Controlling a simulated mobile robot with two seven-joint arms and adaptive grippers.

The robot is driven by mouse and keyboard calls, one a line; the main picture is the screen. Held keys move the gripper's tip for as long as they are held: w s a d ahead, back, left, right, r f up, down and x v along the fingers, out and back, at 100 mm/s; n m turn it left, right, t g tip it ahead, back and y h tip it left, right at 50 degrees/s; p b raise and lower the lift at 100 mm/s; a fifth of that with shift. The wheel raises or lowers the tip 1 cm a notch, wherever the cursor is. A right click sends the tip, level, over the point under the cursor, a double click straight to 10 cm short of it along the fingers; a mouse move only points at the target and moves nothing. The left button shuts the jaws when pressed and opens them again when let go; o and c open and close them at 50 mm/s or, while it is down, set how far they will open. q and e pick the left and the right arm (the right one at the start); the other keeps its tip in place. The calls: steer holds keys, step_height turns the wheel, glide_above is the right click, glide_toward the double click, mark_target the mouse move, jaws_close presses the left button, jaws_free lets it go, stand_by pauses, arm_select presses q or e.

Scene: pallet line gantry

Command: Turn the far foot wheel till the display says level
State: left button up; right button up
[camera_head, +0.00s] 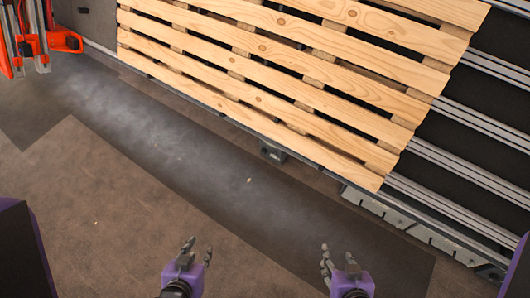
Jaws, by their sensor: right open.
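I cannot make out a foot wheel or a display in the head view. A small dark grey bracket-like part (272,153) sits low under the edge of the pallet line; I cannot tell whether it belongs to a foot. My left gripper (198,252) is at the bottom, left of centre, with its fingers apart and nothing between them. My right gripper (337,258) is at the bottom, right of centre, open and empty. Both are over the floor, well apart from the line.
A wooden pallet (290,75) lies on the conveyor line, whose metal rails (480,122) run on at the right. Orange machinery (62,41) stands at the top left. The dark floor strip (180,130) and brown floor (110,205) are clear apart from small specks.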

arm_select(q)
steer(key=shift+w, duration=0.1)
arm_select(e)
steer(key=shift+w+a, duration=0.1)
steer(key=shift+w, duration=0.05)
arm_select(q)
steer(key=shift+w+d+r, duration=0.1)
steer(key=shift+w+d, duration=0.05)
steer(key=shift+w, duration=0.1)
arm_select(e)
steer(key=shift+w+r, duration=0.15)
steer(key=shift+w, duration=0.2)
arm_select(q)
steer(key=shift+w+d, duration=0.15)
arm_select(e)
steer(key=shift+w, duration=0.1)
